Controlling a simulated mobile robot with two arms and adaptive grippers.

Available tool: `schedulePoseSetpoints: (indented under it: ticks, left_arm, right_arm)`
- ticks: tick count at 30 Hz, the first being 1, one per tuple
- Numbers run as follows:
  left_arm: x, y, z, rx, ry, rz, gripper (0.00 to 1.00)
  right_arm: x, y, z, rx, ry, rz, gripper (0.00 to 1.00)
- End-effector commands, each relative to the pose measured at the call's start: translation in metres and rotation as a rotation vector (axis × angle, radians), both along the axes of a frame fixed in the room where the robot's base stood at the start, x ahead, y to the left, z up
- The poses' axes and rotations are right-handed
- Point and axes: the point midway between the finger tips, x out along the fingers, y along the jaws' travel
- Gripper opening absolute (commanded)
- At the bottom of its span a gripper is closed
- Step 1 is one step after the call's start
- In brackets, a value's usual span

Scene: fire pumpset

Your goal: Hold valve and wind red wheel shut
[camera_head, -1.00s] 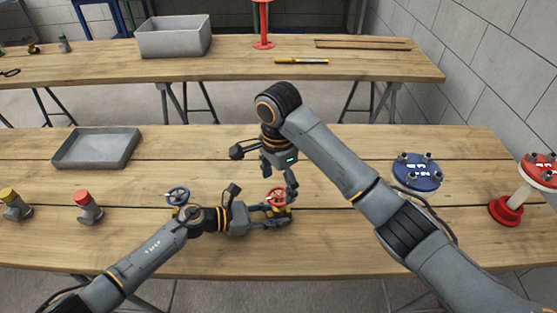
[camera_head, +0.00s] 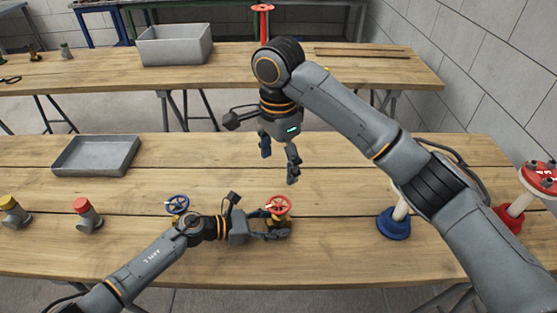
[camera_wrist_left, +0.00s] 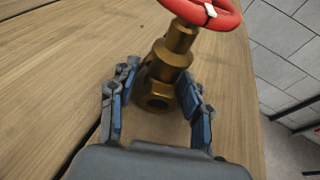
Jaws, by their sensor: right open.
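The brass valve with the red wheel (camera_head: 278,205) stands on the near table. In the left wrist view its brass body (camera_wrist_left: 165,72) is upright, with part of the red wheel (camera_wrist_left: 205,12) above it, cut off by the top edge. A white mark shows on the wheel. My right gripper (camera_head: 279,166) is open and empty, fingers pointing down, above and apart from the wheel.
A valve with a blue wheel (camera_head: 178,204) stands just left, beside my left arm. Yellow-capped (camera_head: 11,210) and red-capped (camera_head: 86,214) fittings and a grey tray (camera_head: 97,155) are farther left. A blue-based piece (camera_head: 394,223) and a red flanged piece (camera_head: 522,193) stand right.

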Motion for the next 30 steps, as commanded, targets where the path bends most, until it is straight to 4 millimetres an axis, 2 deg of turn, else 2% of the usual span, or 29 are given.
schedulePoseSetpoints:
  ticks: [9, 13, 24, 30]
  left_arm:
    - [0.0, 0.0, 0.001, -0.001, 0.0, -0.001, 0.59]
    - [-0.003, 0.008, 0.003, -0.001, 0.0, 0.0, 0.59]
    - [-0.024, 0.077, 0.023, 0.003, 0.001, 0.0, 0.59]
    - [-0.032, 0.102, 0.033, 0.001, 0.001, -0.001, 0.59]
  right_arm:
    - [0.0, 0.0, 0.0, 0.0, 0.0, 0.0, 0.78]
    - [0.0, 0.0, 0.0, 0.0, 0.0, 0.0, 0.78]
    - [0.0, 0.0, 0.0, 0.0, 0.0, 0.0, 0.78]
    - [0.0, 0.0, 0.0, 0.0, 0.0, 0.0, 0.78]
